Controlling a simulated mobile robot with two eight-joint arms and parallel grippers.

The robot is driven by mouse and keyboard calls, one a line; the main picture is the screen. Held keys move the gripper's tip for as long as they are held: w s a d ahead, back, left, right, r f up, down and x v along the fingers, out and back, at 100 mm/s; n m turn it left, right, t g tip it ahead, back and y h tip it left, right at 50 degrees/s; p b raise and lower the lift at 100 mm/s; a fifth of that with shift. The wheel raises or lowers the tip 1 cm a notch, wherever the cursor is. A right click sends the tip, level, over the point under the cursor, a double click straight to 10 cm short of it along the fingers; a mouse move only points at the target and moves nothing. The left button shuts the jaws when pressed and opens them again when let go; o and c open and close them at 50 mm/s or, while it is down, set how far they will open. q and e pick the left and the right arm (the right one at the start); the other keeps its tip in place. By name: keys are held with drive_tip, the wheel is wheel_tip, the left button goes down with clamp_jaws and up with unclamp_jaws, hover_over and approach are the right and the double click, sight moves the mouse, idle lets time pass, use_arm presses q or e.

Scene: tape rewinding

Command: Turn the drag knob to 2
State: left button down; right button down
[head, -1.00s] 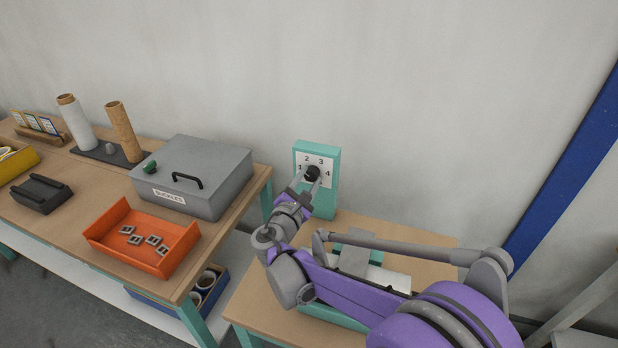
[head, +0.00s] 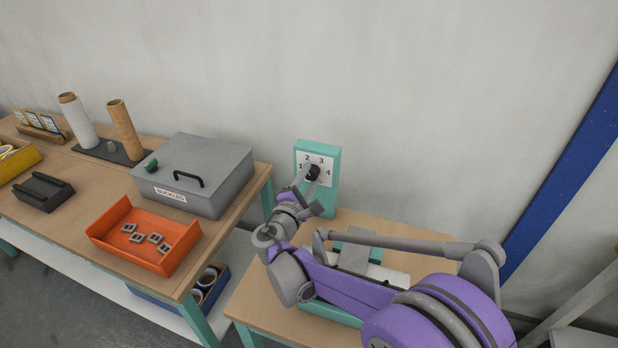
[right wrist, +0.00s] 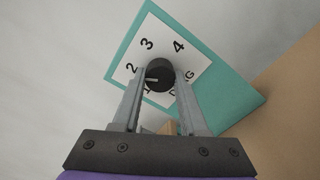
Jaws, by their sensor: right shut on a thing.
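The black drag knob (right wrist: 159,74) sits on the white dial face (right wrist: 189,68) of a teal box (head: 329,197). The numbers 1 to 4 stand around the knob, with lettering partly hidden behind my gripper. In the right wrist view a pale mark on the knob points left, roughly between 1 and 2. My right gripper (right wrist: 160,84) is shut on the knob, one finger on each side. In the head view the right gripper (head: 312,176) reaches the dial from below. My left gripper is not in view.
The teal box stands on a small wooden table (head: 262,300) against the wall. A teal device with a white roll (head: 390,274) lies below my right arm. On the left bench are a grey buckles box (head: 215,160) and an orange tray (head: 118,212).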

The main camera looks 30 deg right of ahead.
drive_tip(key=shift+c, duration=2.2)
unclamp_jaws()
drive_tip(key=v, duration=1.1)
drive_tip(key=shift+d, duration=0.1)
